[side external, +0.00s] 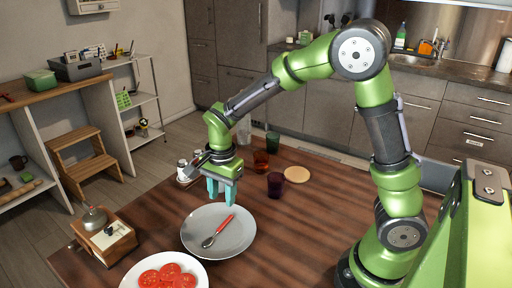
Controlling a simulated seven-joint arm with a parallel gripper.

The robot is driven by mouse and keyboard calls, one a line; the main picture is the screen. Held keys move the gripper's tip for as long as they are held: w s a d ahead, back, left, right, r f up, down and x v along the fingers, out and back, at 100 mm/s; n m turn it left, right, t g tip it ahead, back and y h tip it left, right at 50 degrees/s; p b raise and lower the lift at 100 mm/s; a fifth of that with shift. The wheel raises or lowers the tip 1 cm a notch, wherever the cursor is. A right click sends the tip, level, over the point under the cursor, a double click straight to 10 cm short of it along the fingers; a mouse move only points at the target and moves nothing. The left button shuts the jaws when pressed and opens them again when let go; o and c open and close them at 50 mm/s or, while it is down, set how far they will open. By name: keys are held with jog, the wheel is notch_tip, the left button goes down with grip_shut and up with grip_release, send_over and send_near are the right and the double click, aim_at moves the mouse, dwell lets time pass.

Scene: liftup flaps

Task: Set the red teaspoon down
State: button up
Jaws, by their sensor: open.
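The red teaspoon (220,229) has a red handle and a metal bowl. It lies on the grey plate (239,244) on the wooden table, with its bowl toward the lower left and its handle toward the upper right. My gripper (221,198) has teal fingers, is open and empty, and points down above the far part of the plate. The fingers appear apart from the spoon; the exact height above the plate is hard to tell.
A white plate of tomato slices (168,275) is at the front. A wooden box (104,237) stands left. A purple glass (275,184), an amber glass (261,161), a round board (297,174) and shakers (183,170) stand behind. The table (310,235) right of the plate is clear.

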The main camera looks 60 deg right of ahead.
notch_tip(320, 180, up, 8)
jog(key=s+r+n+t+y, duration=0.1)
jog(key=s+r+n+t, duration=0.2)
jog(key=s+n, duration=0.3)
jog(key=s+r+n+t+y, duration=0.1)
jog(key=s+r+n+t, duration=0.2)
jog(key=s+n, duration=0.3)
jog(key=s, duration=0.3)
jog(key=shift+d+r+n+t, duration=0.2)
jog(key=shift+d+n+t, duration=0.1)
jog(key=shift+d+n, duration=0.1)
